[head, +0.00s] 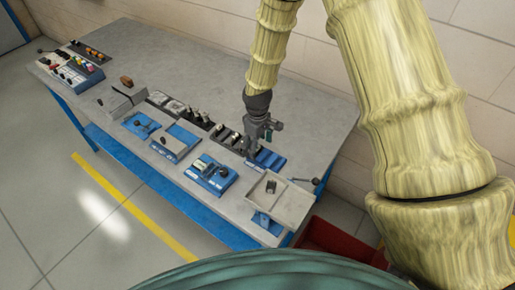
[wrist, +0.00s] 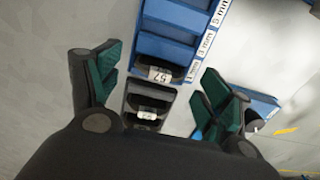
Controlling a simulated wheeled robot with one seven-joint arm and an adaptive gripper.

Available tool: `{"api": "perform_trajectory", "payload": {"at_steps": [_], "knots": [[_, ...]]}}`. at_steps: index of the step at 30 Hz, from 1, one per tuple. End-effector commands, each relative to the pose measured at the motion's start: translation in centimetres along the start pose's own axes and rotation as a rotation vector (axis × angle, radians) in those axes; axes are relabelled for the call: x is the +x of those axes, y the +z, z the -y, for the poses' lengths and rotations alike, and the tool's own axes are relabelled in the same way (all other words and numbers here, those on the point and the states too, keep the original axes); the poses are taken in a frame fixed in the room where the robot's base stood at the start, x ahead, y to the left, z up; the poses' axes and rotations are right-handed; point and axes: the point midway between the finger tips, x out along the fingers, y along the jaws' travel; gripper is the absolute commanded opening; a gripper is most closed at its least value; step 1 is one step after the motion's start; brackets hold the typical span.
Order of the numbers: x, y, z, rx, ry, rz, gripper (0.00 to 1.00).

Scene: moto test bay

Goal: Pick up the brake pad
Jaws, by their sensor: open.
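I cannot tell for certain which piece is the brake pad. The palm hides the area below.
The bench (head: 215,70) holds several blue fixtures, including one near the front (head: 212,175). A pale tray (head: 285,205) with a small dark part (head: 271,187) stands at the right end. A red bin (head: 340,247) is beyond that end. The back of the bench is clear.

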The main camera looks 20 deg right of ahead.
Motion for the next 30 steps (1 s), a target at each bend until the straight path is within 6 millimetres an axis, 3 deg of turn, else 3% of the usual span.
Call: {"api": "perform_trajectory", "payload": {"at_steps": [6,15,27,30], "knots": [[1.3,0.0,0.0,0.0,0.0,0.001,0.79],[1.5,0.0,0.0,0.0,0.0,0.0,0.77],[1.5,0.0,0.0,0.0,0.0,0.0,0.04],[1.5,0.0,0.0,0.0,0.0,0.0,0.0]]}}
